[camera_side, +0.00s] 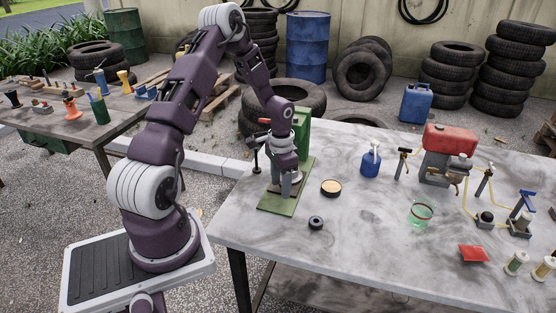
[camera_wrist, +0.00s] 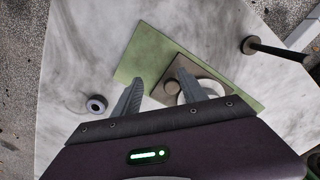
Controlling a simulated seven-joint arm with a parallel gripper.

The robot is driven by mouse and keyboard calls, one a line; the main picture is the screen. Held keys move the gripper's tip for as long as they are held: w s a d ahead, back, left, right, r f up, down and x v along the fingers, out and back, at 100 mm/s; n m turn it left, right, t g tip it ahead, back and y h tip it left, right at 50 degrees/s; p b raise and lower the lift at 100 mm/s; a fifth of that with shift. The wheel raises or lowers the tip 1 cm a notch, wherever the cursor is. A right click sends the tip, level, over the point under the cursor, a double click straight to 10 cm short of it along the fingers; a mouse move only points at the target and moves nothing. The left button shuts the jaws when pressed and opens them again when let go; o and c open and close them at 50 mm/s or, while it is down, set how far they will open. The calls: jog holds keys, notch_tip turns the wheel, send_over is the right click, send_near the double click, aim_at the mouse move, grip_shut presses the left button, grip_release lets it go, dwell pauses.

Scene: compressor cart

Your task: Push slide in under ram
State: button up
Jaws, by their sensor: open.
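A green press (camera_side: 303,130) stands at the back left of the marble-topped table on a flat green base plate (camera_side: 273,204), also in the wrist view (camera_wrist: 150,50). The slide, a grey-brown plate (camera_wrist: 206,69) with a pale round piece and a small knob (camera_wrist: 172,87), lies on that base plate. My gripper (camera_side: 286,188) is open and low over the base plate in front of the press. In the wrist view my gripper (camera_wrist: 160,92) has the knob between its fingers, nearer the right one; I cannot tell whether they touch. The ram is hidden behind my arm.
A black-knobbed lever (camera_side: 256,169) sticks out left of the press. A dark ring (camera_side: 315,222) and a round tin (camera_side: 331,187) lie right of the base plate. A blue bottle (camera_side: 371,162) and a glass (camera_side: 420,212) stand farther right. The table's front middle is clear.

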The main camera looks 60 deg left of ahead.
jog(key=s+d, duration=0.5)
jog(key=shift+s+d, duration=0.1)
jog(key=shift+d, duration=0.05)
notch_tip(320, 180, up, 15)
jog(key=d+y, duration=0.1)
jog(key=d, duration=0.2)
jog(key=s+d+r+t+y, duration=0.1)
jog(key=s+d+r+t, duration=0.2)
jog(key=s+d+r, duration=0.2)
jog(key=d+r, duration=0.3)
jog(key=r, duration=0.2)
jog(key=shift+r, duration=0.15)
